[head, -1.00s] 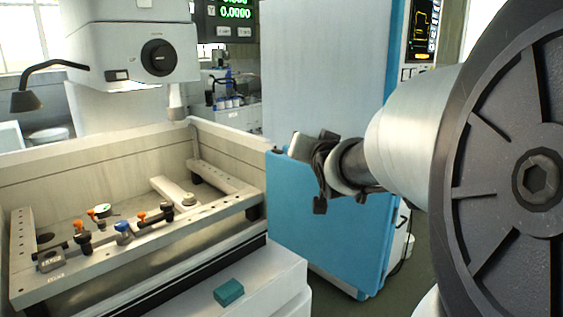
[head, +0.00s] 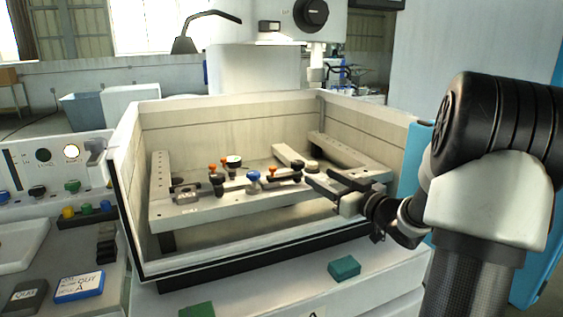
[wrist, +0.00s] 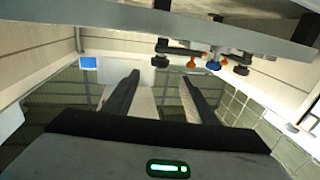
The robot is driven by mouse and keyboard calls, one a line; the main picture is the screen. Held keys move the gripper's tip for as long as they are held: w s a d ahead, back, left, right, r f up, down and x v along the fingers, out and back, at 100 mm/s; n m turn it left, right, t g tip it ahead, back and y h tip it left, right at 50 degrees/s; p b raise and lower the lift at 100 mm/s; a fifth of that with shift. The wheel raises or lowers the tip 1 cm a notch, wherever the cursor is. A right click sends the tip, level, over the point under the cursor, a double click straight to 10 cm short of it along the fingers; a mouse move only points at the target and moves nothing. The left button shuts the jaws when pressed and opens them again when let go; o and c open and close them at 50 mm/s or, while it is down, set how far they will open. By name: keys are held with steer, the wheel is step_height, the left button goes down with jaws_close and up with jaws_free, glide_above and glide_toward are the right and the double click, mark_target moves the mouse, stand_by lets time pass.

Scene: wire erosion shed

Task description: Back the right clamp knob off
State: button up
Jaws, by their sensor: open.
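In the head view, the right clamp (head: 285,177) is on the front rail (head: 225,206) of the work frame, with a black knob (head: 298,176) and a small orange part. A blue knob (head: 253,176) stands left of it, and the left clamp (head: 217,180) farther left. My gripper (head: 318,177) is open and reaches in from the right, its dark fingers close to the right clamp. Contact cannot be told. In the wrist view, my fingers (wrist: 158,78) are apart with nothing between them. Blue, orange and black knobs hang at the upper right there.
The pale tank walls (head: 130,200) surround the frame. A teal block (head: 344,268) lies on the ledge in front. A machine head (head: 285,25) hangs above the back of the tank. A control panel (head: 60,175) is at the left.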

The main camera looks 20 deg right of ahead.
mark_target(298, 165)
steer(key=b+x, duration=0.2)
steer(key=x, duration=1.4)
steer(key=shift+b, duration=0.3)
steer(key=shift+w, duration=0.1)
steer(key=c, duration=1)
steer(key=shift+s+a+n+g+y+p, duration=0.15)
steer(key=shift+a+n+g+y+p, duration=0.15)
steer(key=shift+n+g+y+p, duration=0.95)
steer(key=shift+s+a+n+g+y+p, duration=0.25)
steer(key=shift+n+y+p, duration=0.45)
steer(key=shift+y+p, duration=1.2)
steer(key=shift+s+a+n+g+y+p, duration=0.1)
steer(key=shift+a+n+g+y+p, duration=0.45)
steer(key=shift+p, duration=1.7)
steer(key=shift+c, duration=0.2)
steer(key=shift+d+n+y, duration=0.2)
steer(key=shift+n+y, duration=0.2)
steer(key=shift+n, duration=0.1)
steer(key=shift+f, duration=0.1)
steer(key=o, duration=1)
